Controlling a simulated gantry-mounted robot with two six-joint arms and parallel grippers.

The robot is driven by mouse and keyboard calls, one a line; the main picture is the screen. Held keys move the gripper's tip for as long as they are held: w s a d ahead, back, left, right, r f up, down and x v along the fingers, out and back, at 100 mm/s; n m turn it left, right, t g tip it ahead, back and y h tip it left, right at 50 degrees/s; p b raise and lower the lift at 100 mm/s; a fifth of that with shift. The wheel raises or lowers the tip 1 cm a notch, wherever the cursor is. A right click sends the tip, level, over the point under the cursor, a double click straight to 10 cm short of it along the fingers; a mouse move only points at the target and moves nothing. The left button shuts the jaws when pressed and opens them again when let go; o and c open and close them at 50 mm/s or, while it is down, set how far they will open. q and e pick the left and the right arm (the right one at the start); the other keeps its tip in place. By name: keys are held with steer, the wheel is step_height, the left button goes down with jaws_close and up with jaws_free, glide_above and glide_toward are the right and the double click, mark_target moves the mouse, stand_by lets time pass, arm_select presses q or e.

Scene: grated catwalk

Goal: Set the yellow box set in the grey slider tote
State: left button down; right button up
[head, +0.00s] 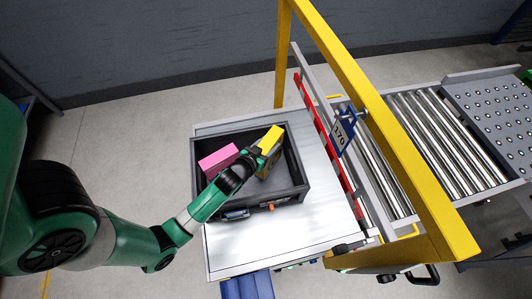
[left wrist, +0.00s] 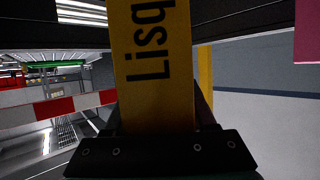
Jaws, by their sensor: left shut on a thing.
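The grey tote (head: 294,197) stands open on a pale metal table, with a pink box (head: 219,160) in its left part. The yellow box (head: 271,138) is in my left gripper (head: 261,157), at the right rear part of the tote's opening. It stands tilted, its upper end at about the rear wall's height in the picture. Whether its lower end touches the tote floor is hidden. In the left wrist view the yellow box (left wrist: 155,65) fills the middle, with dark lettering, gripped at its lower end in the picture. My right gripper is not in view.
A yellow frame (head: 375,105) with a blue "170" tag (head: 343,131) and a red-and-white rail (head: 325,130) stands right of the tote. A roller conveyor (head: 440,135) runs beyond it. The table in front of the tote (head: 280,245) is clear.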

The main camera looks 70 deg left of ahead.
arm_select(q)
steer(key=shift+f+b, duration=0.75)
steer(key=shift+f, duration=1)
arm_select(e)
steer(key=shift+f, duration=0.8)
arm_select(q)
steer(key=shift+w, duration=0.1)
steer(key=shift+f, duration=0.2)
steer(key=shift+c, duration=1.1)
jaws_free()
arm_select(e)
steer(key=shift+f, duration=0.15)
